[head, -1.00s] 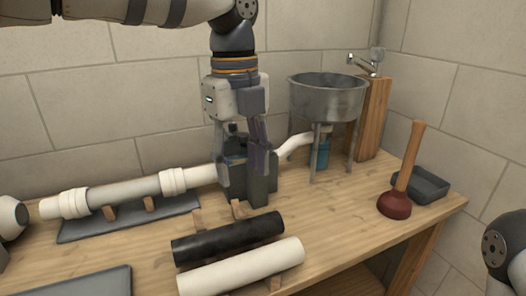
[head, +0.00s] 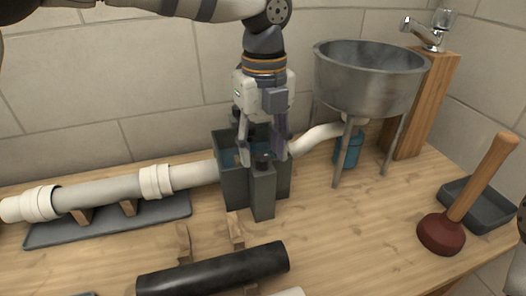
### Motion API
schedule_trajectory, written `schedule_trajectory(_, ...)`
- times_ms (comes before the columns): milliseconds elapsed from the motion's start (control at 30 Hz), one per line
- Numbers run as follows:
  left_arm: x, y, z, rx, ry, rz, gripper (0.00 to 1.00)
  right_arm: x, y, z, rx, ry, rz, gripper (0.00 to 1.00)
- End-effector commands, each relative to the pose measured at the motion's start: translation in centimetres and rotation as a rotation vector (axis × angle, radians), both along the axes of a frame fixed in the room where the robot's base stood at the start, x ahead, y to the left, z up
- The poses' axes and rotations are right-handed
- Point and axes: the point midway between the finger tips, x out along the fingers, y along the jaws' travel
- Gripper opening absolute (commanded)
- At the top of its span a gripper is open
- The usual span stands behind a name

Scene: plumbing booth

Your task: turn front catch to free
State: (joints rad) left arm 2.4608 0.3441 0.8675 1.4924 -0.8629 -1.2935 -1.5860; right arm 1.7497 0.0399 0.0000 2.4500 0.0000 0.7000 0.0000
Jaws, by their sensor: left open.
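A dark grey box-like housing (head: 233,185) stands on the bench where the white pipe line meets it. A post (head: 263,192) rises at its front, with a small black knob (head: 263,159) on top that looks like the front catch. Another dark knob shows partly behind my gripper. My left gripper (head: 262,157) comes down from above, open, its fingers pointing down on either side of the front knob in the picture. I cannot tell whether they touch it. Which way the catch is turned is too small to tell. My right gripper is not in view.
White pipe (head: 108,187) runs left over a dark tray (head: 60,233). A metal basin (head: 368,80) on legs stands right of the housing, near a tap (head: 428,36) on a wooden post. A plunger (head: 441,234) and tray (head: 478,208) are at right. A black tube (head: 213,271) lies in front.

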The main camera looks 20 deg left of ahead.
Motion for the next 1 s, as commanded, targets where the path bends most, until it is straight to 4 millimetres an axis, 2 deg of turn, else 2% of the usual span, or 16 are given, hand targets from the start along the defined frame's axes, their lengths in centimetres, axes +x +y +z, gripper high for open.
schedule_trajectory(133, -0.04, 0.01, -1.3, -0.001, -0.001, 0.0, 0.45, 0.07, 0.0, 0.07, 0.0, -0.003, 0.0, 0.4)
schedule_trajectory(400, -0.02, 0.02, -1.5, 0.0, -0.001, 0.0, 0.42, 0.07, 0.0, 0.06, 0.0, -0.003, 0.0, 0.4)
schedule_trajectory(600, -0.02, 0.02, -1.49, 0.0, -0.001, 0.0, 0.0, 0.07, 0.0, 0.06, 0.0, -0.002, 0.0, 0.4)
schedule_trajectory(1000, -0.04, -0.01, -1.3, 0.002, -0.005, 0.059, 0.0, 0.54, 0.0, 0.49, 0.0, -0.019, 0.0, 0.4)
